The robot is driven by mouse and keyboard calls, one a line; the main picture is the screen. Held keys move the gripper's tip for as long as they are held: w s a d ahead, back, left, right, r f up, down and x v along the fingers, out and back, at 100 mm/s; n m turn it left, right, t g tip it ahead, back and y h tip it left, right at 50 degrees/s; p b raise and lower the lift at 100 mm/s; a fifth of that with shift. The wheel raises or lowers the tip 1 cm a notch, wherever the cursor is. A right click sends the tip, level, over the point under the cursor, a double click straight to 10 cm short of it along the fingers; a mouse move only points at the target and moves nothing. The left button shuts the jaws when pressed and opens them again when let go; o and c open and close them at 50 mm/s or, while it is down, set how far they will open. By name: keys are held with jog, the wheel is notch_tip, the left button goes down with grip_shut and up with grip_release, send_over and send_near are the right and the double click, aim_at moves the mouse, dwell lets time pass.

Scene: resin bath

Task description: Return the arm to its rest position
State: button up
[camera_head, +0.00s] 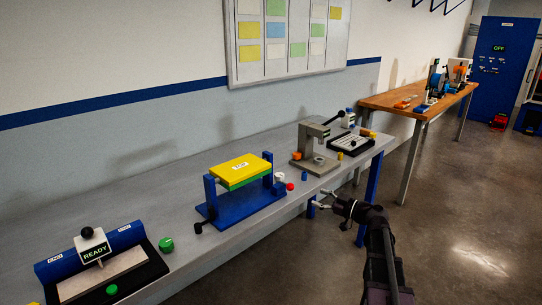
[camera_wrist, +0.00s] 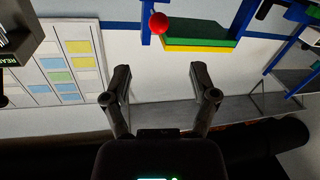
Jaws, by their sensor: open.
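My gripper (camera_head: 322,200) is at the front edge of the grey bench (camera_head: 235,229) in the head view, right of the blue stand. It is open and holds nothing. In the wrist view my gripper (camera_wrist: 160,85) shows two dark fingers spread apart with empty space between them. My dark arm reaches up from the bottom right of the head view.
A blue stand (camera_head: 243,204) with a yellow and green block (camera_head: 240,170) and a grey press (camera_head: 315,150) stand on the bench. A READY sign (camera_head: 93,247) is at the near left. A wooden table (camera_head: 420,98) stands farther back.

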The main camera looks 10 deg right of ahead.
jog(key=s+a+f+m+g+h, duration=0.3)
jog(key=s+a+f+g, duration=0.45)
jog(key=a+f, duration=0.35)
jog(key=s+f+m+g+h, duration=0.2)
jog(key=s+f+m+h, duration=0.25)
jog(key=s, duration=0.25)
jog(key=s+f+m+g+h, duration=0.3)
jog(key=s+m+h, duration=0.1)
jog(key=s+h, duration=0.25)
notch_tip(320, 180, up, 17)
jog(key=p, duration=1.7)
jog(key=shift+d+r+y, duration=0.15)
jog(key=shift+d+y, duration=0.25)
jog(key=shift+s, duration=0.1)
dwell(1.2)
